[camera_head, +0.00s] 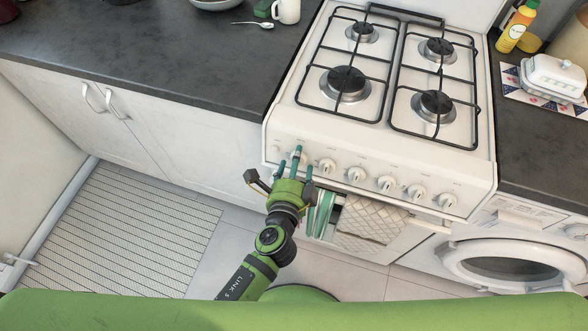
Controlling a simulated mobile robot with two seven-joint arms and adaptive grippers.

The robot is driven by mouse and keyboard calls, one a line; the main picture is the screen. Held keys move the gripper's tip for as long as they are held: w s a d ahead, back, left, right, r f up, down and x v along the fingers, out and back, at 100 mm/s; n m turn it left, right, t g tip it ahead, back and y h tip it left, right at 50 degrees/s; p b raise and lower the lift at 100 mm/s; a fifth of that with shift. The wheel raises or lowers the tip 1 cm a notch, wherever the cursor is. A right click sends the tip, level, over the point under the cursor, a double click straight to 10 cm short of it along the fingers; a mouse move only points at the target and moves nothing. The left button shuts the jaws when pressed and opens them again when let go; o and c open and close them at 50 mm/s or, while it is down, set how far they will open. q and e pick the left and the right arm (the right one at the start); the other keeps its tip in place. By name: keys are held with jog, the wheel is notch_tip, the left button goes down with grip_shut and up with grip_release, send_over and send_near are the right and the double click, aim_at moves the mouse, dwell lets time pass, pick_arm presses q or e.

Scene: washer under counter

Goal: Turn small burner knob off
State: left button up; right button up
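The white stove (385,150) carries a row of several round white knobs along its front panel, among them one right of my gripper (327,165), a middle one (386,183) and the rightmost one (446,200). The small-looking burner (362,32) is at the back left of the hob. Which knob serves it cannot be told. My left gripper (296,163) is at the left end of the knob row, its teal fingertips close to the panel. A knob there is partly hidden behind the fingers. Contact and finger opening are unclear. My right gripper is out of view.
Towels (371,224) hang on the oven handle just below the knobs. A washing machine (510,258) stands at the right. The dark counter (150,45) holds a white mug (287,11) and a spoon (254,25). A butter dish (554,78) sits at the right.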

pick_arm(q)
jog(key=v, duration=1.1)
jog(key=shift+s, duration=0.35)
jog(key=shift+a+r, duration=0.1)
jog(key=shift+a, duration=0.05)
